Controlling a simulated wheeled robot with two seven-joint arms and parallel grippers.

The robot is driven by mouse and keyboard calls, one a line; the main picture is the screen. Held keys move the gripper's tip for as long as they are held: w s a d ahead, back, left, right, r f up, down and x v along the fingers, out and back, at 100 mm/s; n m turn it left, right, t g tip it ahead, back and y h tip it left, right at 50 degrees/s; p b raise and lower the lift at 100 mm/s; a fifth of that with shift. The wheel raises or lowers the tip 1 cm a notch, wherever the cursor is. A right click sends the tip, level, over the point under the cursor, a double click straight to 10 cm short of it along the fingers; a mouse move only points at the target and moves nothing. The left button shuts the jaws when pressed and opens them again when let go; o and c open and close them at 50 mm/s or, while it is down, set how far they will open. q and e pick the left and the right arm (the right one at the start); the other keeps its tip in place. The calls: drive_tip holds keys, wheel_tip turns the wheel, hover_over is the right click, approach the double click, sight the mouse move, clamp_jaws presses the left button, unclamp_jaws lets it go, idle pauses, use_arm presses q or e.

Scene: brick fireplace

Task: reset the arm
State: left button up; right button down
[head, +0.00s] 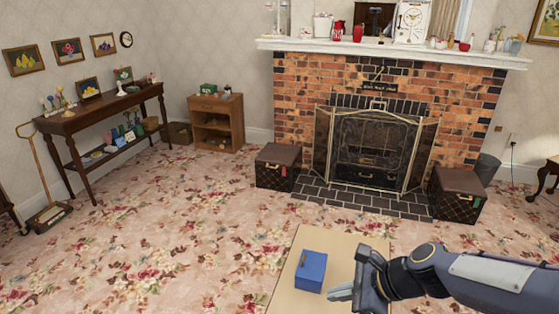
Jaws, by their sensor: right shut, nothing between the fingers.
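My right gripper (343,292) comes in from the lower right in the head view, its fingers shut and empty, pointing left over the light wooden table. The table top (340,246) shows at the bottom centre. A blue box (311,271) stands on it, just left of and a little beyond the fingertips, and the gripper appears apart from it. My right forearm (490,275) stretches to the right edge of the picture. My left gripper does not show.
A brick fireplace (290,100) with a folding screen stands at the back, with brown boxes (277,168) (457,196) on either side. A dark console table (100,115) and a wooden cabinet (218,122) line the left wall. The floral carpet (180,220) between is clear.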

drive_tip(key=s+d+r+n+h, duration=0.1)
drive_tip(key=s+d+n, duration=0.3)
drive_tip(key=s+n, duration=0.4)
drive_tip(key=s+d+r+n+t+h, duration=0.1)
drive_tip(key=s+d+r+n+h, duration=0.1)
drive_tip(key=s+n, duration=0.6)
drive_tip(key=d+n+h, duration=0.1)
drive_tip(key=d+n, duration=0.1)
drive_tip(key=shift+s+d+n+t, duration=0.15)
drive_tip(key=shift+s+n+t, duration=0.15)
drive_tip(key=shift+s+n, duration=0.1)
drive_tip(key=shift+w, duration=0.1)
